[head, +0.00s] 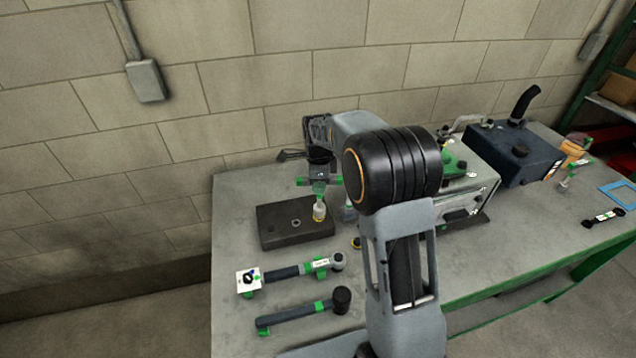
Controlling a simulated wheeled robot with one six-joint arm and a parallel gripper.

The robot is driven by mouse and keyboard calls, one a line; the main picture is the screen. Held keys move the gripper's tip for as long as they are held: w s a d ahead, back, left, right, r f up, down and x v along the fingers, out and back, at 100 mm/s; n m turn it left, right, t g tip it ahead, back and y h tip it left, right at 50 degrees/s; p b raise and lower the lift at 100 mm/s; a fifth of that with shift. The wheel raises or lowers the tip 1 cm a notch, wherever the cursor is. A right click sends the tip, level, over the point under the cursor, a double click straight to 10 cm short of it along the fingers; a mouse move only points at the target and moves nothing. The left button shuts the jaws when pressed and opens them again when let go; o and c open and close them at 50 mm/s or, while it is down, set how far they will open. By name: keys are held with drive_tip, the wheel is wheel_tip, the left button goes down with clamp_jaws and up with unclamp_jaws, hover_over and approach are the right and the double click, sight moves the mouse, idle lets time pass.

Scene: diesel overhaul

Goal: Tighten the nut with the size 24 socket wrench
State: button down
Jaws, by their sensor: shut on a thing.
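My gripper (320,181) is above the right part of a dark block (268,236) on the bench. Its jaws are shut on a small piece with a green top and a pale, yellowish lower end (319,211). The piece hangs upright in front of the block's right part; I cannot tell whether it touches the block. A small ring-like nut or hole (296,222) shows on the block's top. A wrench with a white label and a round grey head (287,273) lies on the bench in front. A second wrench with a black head (303,312) lies nearer. Their sizes are unreadable.
My arm hides the middle of the grey bench (232,212). A grey metal box (478,190) and a dark blue unit with a black pipe (513,150) stand to the right. The block wall is close behind.

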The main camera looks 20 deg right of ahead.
drive_tip(key=n, duration=1.2)
drive_tip(key=shift+n, duration=0.4)
drive_tip(key=n, duration=0.3)
drive_tip(key=shift+s+n, duration=0.1)
drive_tip(key=shift+n, duration=0.3)
drive_tip(key=n, duration=0.4)
